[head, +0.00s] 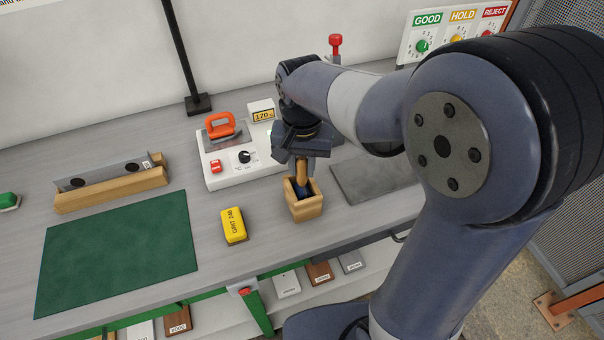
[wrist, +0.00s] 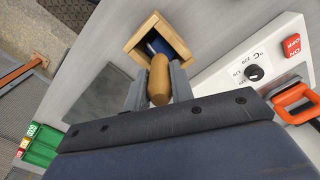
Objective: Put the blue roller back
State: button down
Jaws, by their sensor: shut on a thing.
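The blue roller has a wooden handle (head: 302,170) and a dark blue head (head: 304,190). My gripper (head: 302,160) is shut on the handle from above, and the roller hangs head down. The head is inside the opening of a small open wooden box (head: 306,209) on the bench. In the wrist view the handle (wrist: 159,80) stands between the two fingers of my gripper (wrist: 158,88). The blue head (wrist: 158,46) shows within the box's rim (wrist: 187,52). Whether the head touches the box's floor is hidden.
A white heater unit (head: 222,172) with an orange-handled iron (head: 222,126) stands behind left of the box. A yellow grit block (head: 234,226) lies to its left, near a green mat (head: 118,248). A dark grey plate (head: 372,180) lies to its right.

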aim_at(302, 176)
jog(key=shift+f, duration=1.6)
jog(key=shift+f, duration=0.15)
jog(key=c, duration=1.2)
grip_release()
jog(key=shift+c, duration=0.2)
notch_tip(302, 176, up, 12)
jog(key=shift+r, duration=0.15)
